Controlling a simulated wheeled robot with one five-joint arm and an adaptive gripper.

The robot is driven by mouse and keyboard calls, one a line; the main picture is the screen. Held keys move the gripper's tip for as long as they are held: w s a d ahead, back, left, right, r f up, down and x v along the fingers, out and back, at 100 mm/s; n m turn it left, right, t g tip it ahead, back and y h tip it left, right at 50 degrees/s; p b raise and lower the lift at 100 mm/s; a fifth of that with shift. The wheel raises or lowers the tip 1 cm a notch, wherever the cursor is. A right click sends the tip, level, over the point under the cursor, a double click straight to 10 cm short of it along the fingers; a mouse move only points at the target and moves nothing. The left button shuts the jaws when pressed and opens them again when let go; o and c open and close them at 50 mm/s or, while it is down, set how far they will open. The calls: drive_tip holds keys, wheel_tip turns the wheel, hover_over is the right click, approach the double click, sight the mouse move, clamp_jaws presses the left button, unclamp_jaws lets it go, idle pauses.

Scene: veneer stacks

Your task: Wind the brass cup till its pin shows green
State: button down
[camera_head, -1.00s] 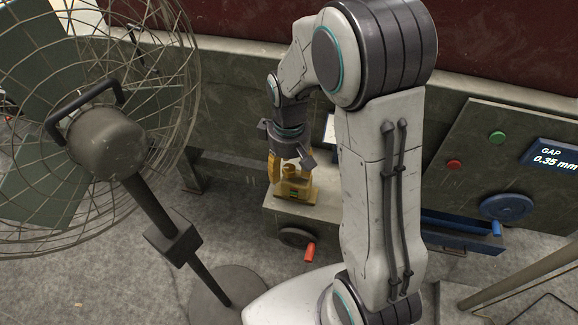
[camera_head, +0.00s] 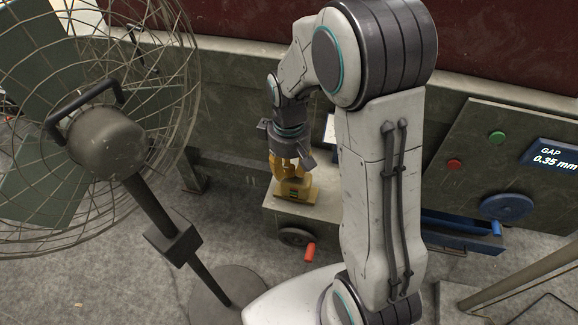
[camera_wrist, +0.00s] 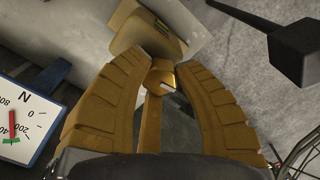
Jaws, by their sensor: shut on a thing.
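The brass cup (camera_wrist: 162,75) shows between my gripper's fingertips in the wrist view, mostly covered by them. My gripper (camera_wrist: 162,72) has its yellow fingers shut on the cup. In the head view my gripper (camera_head: 290,174) points down over the brass body (camera_head: 297,191), and the fingers hide the cup there. The brass body carries a small dark window with a bit of green and a reddish mark. The pin itself is too small to make out.
A dial marked N (camera_wrist: 20,120) has its red needle near a green band. A handwheel with a red handle (camera_head: 309,252) is below the brass body. A caged fan (camera_head: 105,140) stands close at left. A panel display (camera_head: 555,158) reads GAP 0.35 mm.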

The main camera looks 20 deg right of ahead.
sight(289, 168)
drive_tip(key=shift+m+b, duration=0.65)
drive_tip(key=shift+m, duration=1.45)
drive_tip(key=shift+f, duration=0.1)
drive_tip(key=c, duration=0.9)
unclamp_jaws()
drive_tip(key=shift+o, duration=0.2)
drive_tip(key=shift+w+r, duration=0.1)
drive_tip(key=shift+r, duration=0.65)
wheel_tip(289, 168, up, 11)
drive_tip(key=shift+f, duration=0.2)
